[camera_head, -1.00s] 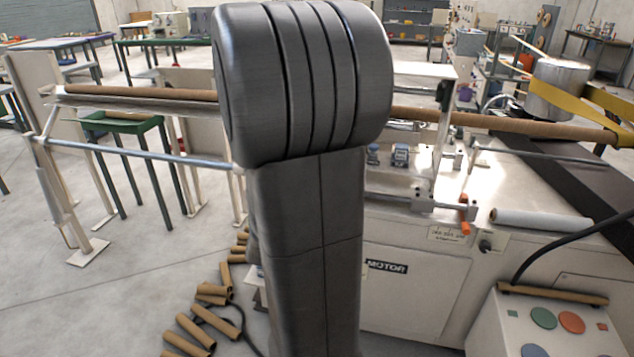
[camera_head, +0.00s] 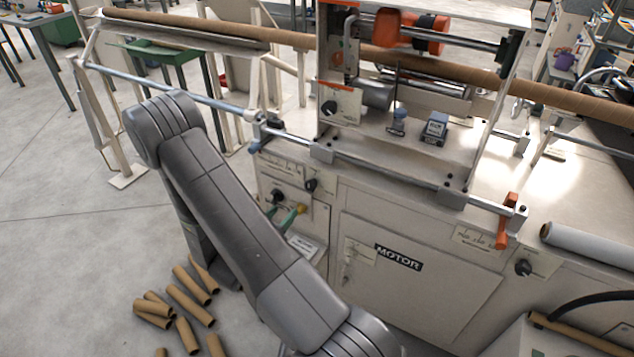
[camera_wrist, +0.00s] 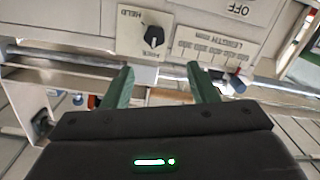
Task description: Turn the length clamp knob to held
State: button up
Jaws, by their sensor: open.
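The length clamp knob (camera_wrist: 153,37) is black and sits on a pale plate in the wrist view. The word HELD is at the plate's upper left, and another, hard-to-read label is below the knob. Which mark the knob points to is not clear. My gripper (camera_wrist: 161,77) is open and empty, its two green fingers apart and below the knob in the picture, not visibly touching it. In the head view my gripper (camera_head: 292,215) is at the machine's front left, close to two dark knobs; I cannot tell which is the clamp knob.
A LENGTH scale plate (camera_wrist: 205,50) is right of the knob. In the head view, a metal rail (camera_head: 385,165) crosses the machine front, with an orange handle (camera_head: 507,222) at its right. A MOTOR panel (camera_head: 415,275) is below. Cardboard tubes (camera_head: 185,300) lie on the floor.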

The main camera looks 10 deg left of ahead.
aim_at(308, 186)
jog(key=shift+h, duration=0.4)
jog(key=p+x, duration=0.1)
jog(key=x, duration=1.2)
jog(key=shift+w+d+p, duration=0.2)
jog(key=shift+d+p, duration=0.05)
jog(key=shift+p, duration=0.15)
jog(key=shift+c, duration=0.4)
jog(key=c, duration=0.9)
jog(key=shift+f, duration=0.1)
